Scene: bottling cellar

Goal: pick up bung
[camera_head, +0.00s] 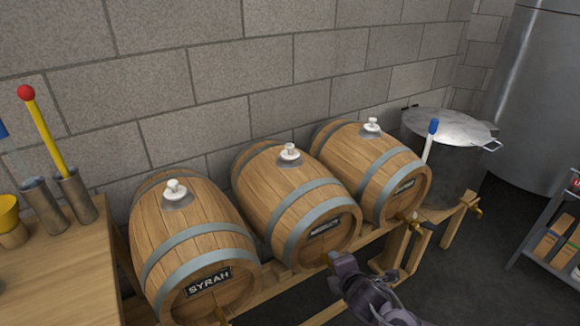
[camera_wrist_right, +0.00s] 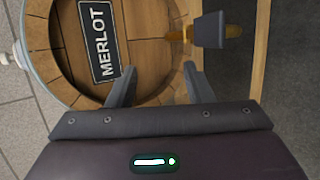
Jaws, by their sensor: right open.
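Three white bungs sit in the tops of three wooden barrels in the head view: the left bung (camera_head: 175,189), the middle bung (camera_head: 290,151) and the right bung (camera_head: 372,124). The left barrel (camera_head: 190,235) is labelled SYRAH. The labels on the middle barrel (camera_head: 285,195) and the right barrel (camera_head: 365,165) are too small to read. My right gripper (camera_head: 346,265) is low in front of the middle barrel, apart from all bungs. In the right wrist view its open, empty jaws (camera_wrist_right: 160,86) face a barrel end (camera_wrist_right: 150,50) marked MERLOT. My left gripper is out of view.
A dark tap handle (camera_wrist_right: 211,30) is close beyond the jaws in the wrist view. The barrels lie on a wooden rack (camera_head: 275,284) against a block wall. A table (camera_head: 50,270) is at left, a metal pot (camera_head: 450,165) and a shelf (camera_head: 555,230) at right.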

